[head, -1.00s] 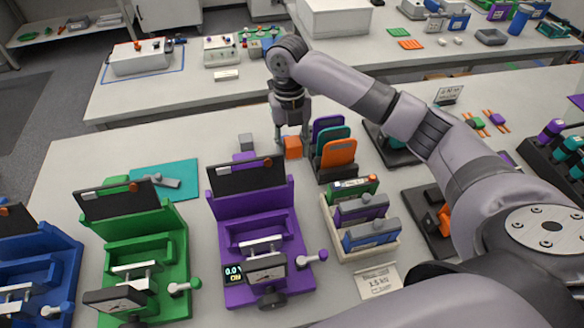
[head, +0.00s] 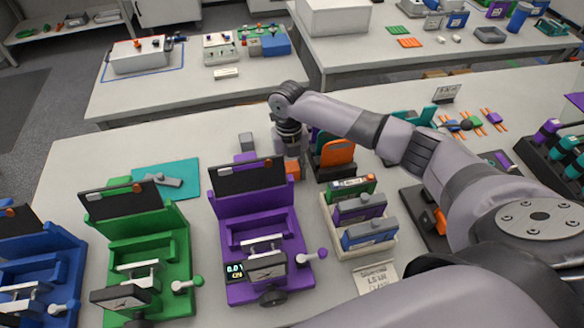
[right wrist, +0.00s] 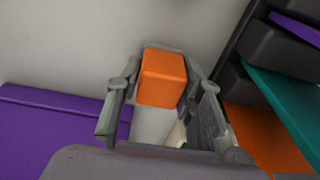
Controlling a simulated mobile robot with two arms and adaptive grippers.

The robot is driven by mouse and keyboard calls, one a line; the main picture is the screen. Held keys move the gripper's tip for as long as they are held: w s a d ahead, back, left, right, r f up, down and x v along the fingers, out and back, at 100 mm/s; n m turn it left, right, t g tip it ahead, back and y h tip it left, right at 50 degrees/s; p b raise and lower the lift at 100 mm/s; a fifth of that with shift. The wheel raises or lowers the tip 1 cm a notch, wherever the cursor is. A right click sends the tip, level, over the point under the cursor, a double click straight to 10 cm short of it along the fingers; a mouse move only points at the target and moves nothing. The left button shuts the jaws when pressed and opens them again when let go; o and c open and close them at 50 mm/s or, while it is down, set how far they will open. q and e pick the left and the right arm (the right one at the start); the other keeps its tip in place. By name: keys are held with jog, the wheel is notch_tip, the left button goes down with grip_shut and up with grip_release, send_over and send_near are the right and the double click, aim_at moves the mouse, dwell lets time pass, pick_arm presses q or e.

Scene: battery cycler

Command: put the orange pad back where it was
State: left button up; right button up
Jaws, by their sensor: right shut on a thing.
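The orange pad (head: 293,171) is a small orange block behind the purple cycler (head: 265,215), just right of its dark panel. My right gripper (head: 292,160) is over it, pointing down, shut on it. In the right wrist view the orange pad (right wrist: 162,78) sits between the two fingertips, with pale table beyond. I cannot tell whether it touches the table. A purple surface fills the lower left of that view. My left gripper is not in view.
A rack (head: 333,172) with an orange plate (head: 338,152) stands close right of the gripper. A grey block (head: 246,141) and a purple block (head: 246,157) are to the left. Green (head: 140,250) and blue cyclers stand further left. A tray (head: 345,240) of modules is in front.

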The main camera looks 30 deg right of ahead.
aim_at(290, 162)
jog(key=o, duration=1.1)
jog(key=shift+f, duration=0.1)
jog(key=shift+r, duration=0.25)
jog(key=r+b, duration=0.1)
jog(key=r, duration=0.2)
jog(key=w+r+b, duration=0.1)
jog(key=r, duration=0.3)
jog(key=r+b, duration=0.1)
jog(key=r, duration=0.2)
jog(key=shift+w+r, duration=0.15)
jog(key=shift+w, duration=0.1)
jog(key=shift+r, duration=0.7)
jog(key=shift+d, duration=0.1)
